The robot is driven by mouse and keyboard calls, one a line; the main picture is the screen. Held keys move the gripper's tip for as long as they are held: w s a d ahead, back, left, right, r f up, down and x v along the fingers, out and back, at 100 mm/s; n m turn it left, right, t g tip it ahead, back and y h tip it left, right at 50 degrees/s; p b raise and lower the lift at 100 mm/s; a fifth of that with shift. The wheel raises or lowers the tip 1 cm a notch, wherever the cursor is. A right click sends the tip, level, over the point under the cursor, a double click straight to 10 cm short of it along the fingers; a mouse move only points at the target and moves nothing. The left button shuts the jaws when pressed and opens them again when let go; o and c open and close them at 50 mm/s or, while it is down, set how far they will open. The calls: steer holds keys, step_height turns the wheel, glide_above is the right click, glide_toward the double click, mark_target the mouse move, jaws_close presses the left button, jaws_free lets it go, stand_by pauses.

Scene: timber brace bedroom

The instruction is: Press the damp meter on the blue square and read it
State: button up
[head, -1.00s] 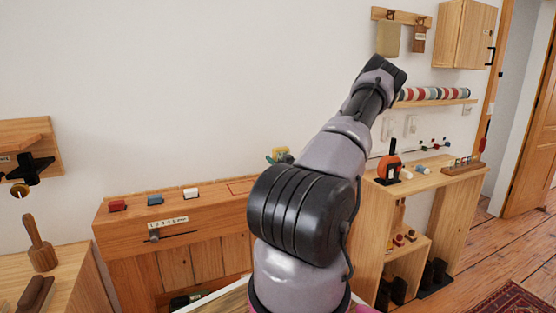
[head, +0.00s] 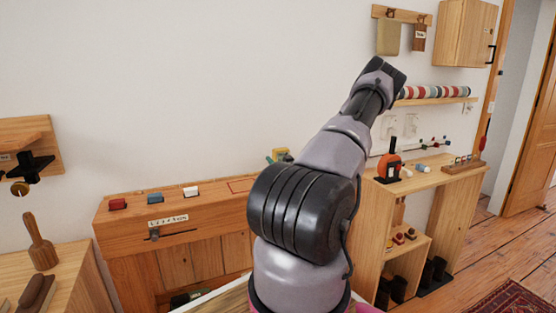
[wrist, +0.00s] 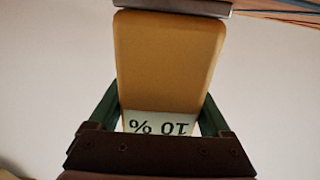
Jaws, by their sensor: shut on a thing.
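My gripper (wrist: 160,120) is shut on the damp meter (wrist: 168,60), a yellow, rounded block. Its pale display shows "10 %", upside down in the wrist view. A grey end of the meter or something against it crosses the top of that view; I cannot tell which, nor whether it touches a surface. In the head view the meter (head: 282,154) is a small yellow patch near the white wall, mostly hidden by my arm, with a green finger beside it. I cannot make out a blue square marking; a small blue block (head: 155,199) sits on the wooden bench.
The wooden bench (head: 190,215) also carries a red block (head: 118,204), a white block (head: 191,191) and a red outline. A wooden shelf unit (head: 440,180) with small tools stands at right. A mallet (head: 39,245) stands at left. The wall above the bench is mostly bare.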

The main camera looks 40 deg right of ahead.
stand_by(0.5)
step_height(320, 180, up, 7)
stand_by(0.8)
stand_by(0.4)
step_height(320, 180, down, 7)
steer(key=shift+r, duration=0.15)
stand_by(0.7)
steer(key=o, duration=1.3)
